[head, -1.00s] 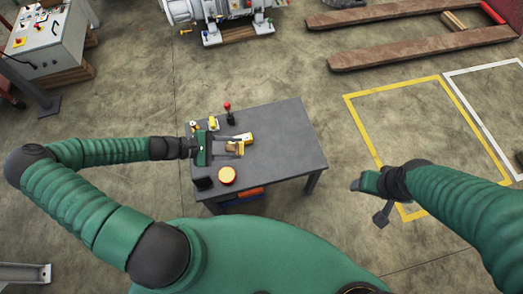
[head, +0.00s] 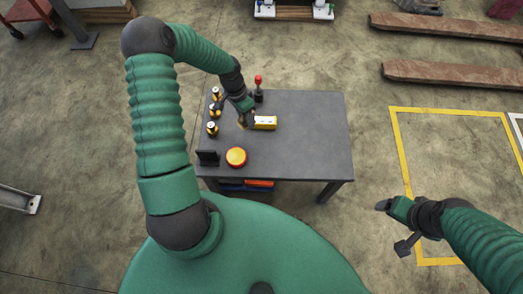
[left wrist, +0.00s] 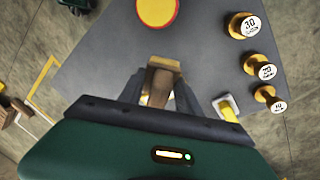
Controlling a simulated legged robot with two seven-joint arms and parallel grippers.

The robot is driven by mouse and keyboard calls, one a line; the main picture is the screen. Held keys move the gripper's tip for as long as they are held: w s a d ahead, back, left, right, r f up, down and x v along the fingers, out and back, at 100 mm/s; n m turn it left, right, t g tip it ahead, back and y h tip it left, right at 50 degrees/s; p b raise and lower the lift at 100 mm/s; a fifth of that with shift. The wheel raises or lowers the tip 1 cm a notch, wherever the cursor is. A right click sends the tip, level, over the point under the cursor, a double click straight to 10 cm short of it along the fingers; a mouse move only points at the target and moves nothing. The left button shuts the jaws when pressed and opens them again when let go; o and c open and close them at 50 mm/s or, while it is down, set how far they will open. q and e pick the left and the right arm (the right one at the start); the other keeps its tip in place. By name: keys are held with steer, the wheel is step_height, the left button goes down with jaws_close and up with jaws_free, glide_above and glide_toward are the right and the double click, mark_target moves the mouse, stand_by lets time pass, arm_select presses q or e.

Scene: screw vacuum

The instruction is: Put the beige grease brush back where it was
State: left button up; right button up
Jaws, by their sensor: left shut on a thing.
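The beige grease brush (left wrist: 160,82) shows in the left wrist view as a tan-brown piece between the dark fingers of my left gripper (left wrist: 158,92). The fingers are shut on it. In the head view my left gripper (head: 247,116) is over the left half of the grey table (head: 310,150), pointing down, and mostly hides the brush. I cannot tell whether the brush touches the table.
Several brass weights (head: 212,128) line the table's left edge. A red-topped stand (head: 258,88) is at the back. The table's right half is clear.

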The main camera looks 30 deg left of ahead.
arm_select(q)
steer(key=a+f+m+b, duration=0.2)
steer(key=w+a+f+m+t+h+b, duration=0.1)
steer(key=a+f+m+b, duration=0.1)
steer(key=a+m, duration=0.1)
steer(key=w+a+f+m+t+b, duration=0.1)
steer(key=a+m, duration=0.1)
steer(key=a, duration=0.1)
steer(key=shift+w+a+f+m+b, duration=0.1)
steer(key=shift+w+f+m+b, duration=0.2)
steer(key=shift+f+b, duration=0.1)
steer(key=shift+h, duration=0.4)
steer(key=b, duration=0.5)
glide_above(264, 147)
steer(key=a, duration=0.2)
steer(key=shift+s+f+m, duration=0.3)
steer(key=shift+f, duration=0.35)
steer(key=f+b, duration=0.1)
steer(key=d+f+b, duration=0.1)
steer(key=f, duration=0.1)
steer(key=shift+s, duration=0.15)
steer(key=shift+a+f, duration=0.1)
steer(key=shift+f, duration=0.25)
steer(key=shift+r, duration=0.2)
jaws_close()
steer(key=o, duration=1.2)
jaws_free()
steer(key=shift+f, duration=0.1)
